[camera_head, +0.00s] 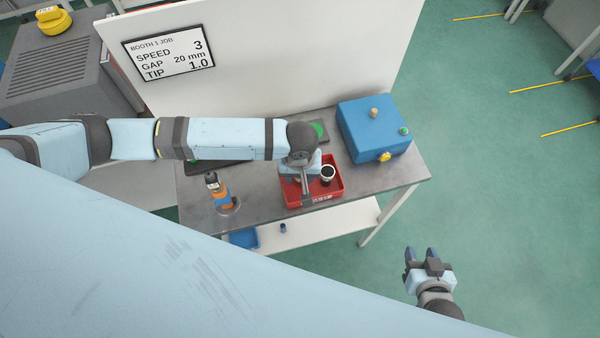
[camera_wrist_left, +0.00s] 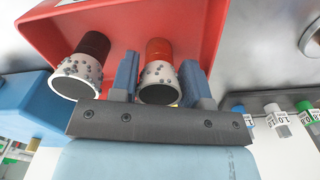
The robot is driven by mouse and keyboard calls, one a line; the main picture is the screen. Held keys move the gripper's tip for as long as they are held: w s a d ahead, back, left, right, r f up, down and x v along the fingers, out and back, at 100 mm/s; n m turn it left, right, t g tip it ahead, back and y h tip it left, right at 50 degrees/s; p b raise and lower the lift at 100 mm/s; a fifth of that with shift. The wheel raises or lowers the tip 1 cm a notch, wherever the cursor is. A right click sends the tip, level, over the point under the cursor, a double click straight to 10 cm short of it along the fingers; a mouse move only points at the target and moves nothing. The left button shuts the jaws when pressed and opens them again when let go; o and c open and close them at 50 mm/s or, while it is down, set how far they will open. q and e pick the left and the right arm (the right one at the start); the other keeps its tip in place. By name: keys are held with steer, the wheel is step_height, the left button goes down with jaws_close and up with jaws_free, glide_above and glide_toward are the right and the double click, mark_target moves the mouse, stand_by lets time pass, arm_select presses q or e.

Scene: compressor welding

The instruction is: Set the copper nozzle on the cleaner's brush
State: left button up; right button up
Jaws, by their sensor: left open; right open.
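In the left wrist view, a copper-orange nozzle (camera_wrist_left: 159,52) with a pale, spatter-speckled end stands in the red tray (camera_wrist_left: 205,20). My left gripper (camera_wrist_left: 160,80) is open, with one finger on each side of this nozzle; whether they touch it I cannot tell. In the head view my left gripper (camera_head: 303,184) is over the red tray (camera_head: 296,200) and hides the copper nozzle. The blue box (camera_head: 362,137), seemingly the cleaner, has a tan fitting (camera_head: 373,112) on top; I cannot tell if that is the brush. My right gripper (camera_head: 422,258) is open and empty, away from the table.
A dark nozzle (camera_wrist_left: 90,52) stands in the tray beside the copper one. An orange-and-black torch (camera_head: 216,190) stands at the table's left. A rack with labelled tips (camera_wrist_left: 280,118) is near my left gripper. A white panel (camera_head: 290,50) rises behind the table (camera_head: 260,222).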

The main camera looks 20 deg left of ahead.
arm_select(q)
steer(key=shift+f, duration=0.85)
steer(key=shift+c, duration=0.6)
steer(key=c, duration=0.6)
steer(key=shift+o, duration=0.2)
arm_select(e)
steer(key=shift+a+f, duration=0.15)
steer(key=shift+f, duration=0.05)
arm_select(q)
steer(key=shift+r, duration=0.1)
steer(key=shift+r, duration=0.4)
step_height(320, 180, up, 19)
steer(key=b, duration=0.1)
steer(key=shift+b, duration=0.35)
arm_select(e)
steer(key=shift+f, duration=0.45)
